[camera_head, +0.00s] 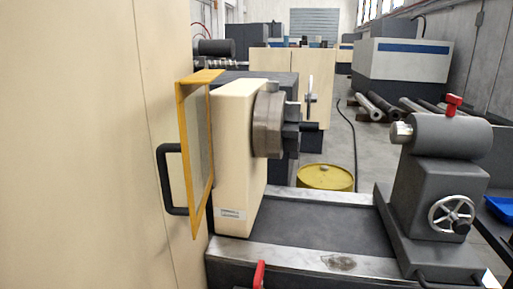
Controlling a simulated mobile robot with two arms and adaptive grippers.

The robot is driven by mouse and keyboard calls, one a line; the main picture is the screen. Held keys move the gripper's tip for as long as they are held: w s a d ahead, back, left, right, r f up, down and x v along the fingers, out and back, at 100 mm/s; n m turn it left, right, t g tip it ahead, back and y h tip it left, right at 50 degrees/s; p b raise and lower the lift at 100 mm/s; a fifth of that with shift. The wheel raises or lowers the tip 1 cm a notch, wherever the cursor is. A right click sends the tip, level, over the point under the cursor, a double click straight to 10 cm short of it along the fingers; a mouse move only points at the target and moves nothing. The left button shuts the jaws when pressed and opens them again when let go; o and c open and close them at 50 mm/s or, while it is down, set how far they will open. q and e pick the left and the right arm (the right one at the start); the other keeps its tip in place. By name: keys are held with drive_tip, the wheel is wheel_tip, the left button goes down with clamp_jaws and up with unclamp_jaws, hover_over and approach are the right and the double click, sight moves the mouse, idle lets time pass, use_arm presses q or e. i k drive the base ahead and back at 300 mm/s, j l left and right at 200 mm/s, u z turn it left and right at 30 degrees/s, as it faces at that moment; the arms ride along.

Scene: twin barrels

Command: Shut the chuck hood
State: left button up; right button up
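The chuck hood (196,160) is a yellow-framed panel with a black handle (163,182) on its left side. It stands upright, edge-on to me, at the left of the cream headstock (239,160). It does not cover the grey chuck (267,124), which shows bare on the headstock's right face with dark jaws pointing right. Neither of my grippers is in view.
A grey tailstock (435,175) with a handwheel (451,215) and a red lever (453,104) stands at the right. The lathe bed (310,222) between is clear. A large cream panel (80,150) fills the left. A yellow drum (326,178) stands behind the bed.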

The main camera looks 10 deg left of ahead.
sight(184, 88)
drive_tip(key=j, duration=1.3)
drive_tip(key=i+z, duration=0.05)
drive_tip(key=i, duration=0.05)
